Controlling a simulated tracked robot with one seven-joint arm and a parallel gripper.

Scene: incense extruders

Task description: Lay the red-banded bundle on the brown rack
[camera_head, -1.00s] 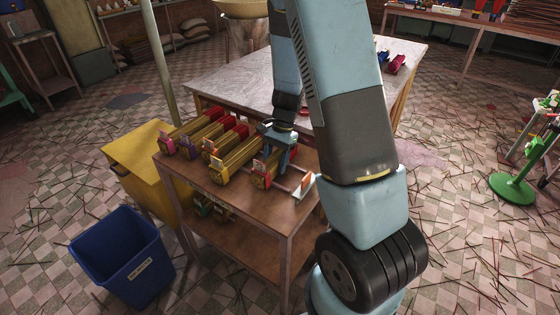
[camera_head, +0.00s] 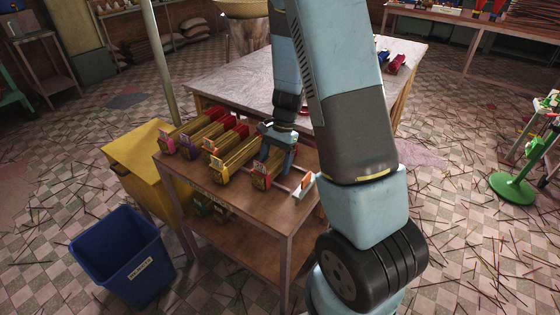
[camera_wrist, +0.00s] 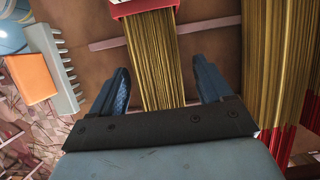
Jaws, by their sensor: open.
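My gripper (camera_head: 274,163) is over the front right bundle on the brown wooden stand (camera_head: 240,200). In the wrist view its two fingers (camera_wrist: 162,80) are open, one on each side of a bundle of golden sticks (camera_wrist: 156,55). A red piece with a white edge (camera_wrist: 145,7) crosses this bundle at the top. In the head view the bundle's near end shows a red tag (camera_head: 262,172), while my gripper hides much of the rest. I cannot tell whether the fingers touch the sticks.
Several other golden bundles (camera_head: 195,135) lie alongside to the left, close to this one. A white comb-like piece with an orange block (camera_head: 305,186) stands at the stand's right. A blue bin (camera_head: 125,260), a yellow cabinet (camera_head: 140,165) and a pale-topped table (camera_head: 240,75) surround the stand.

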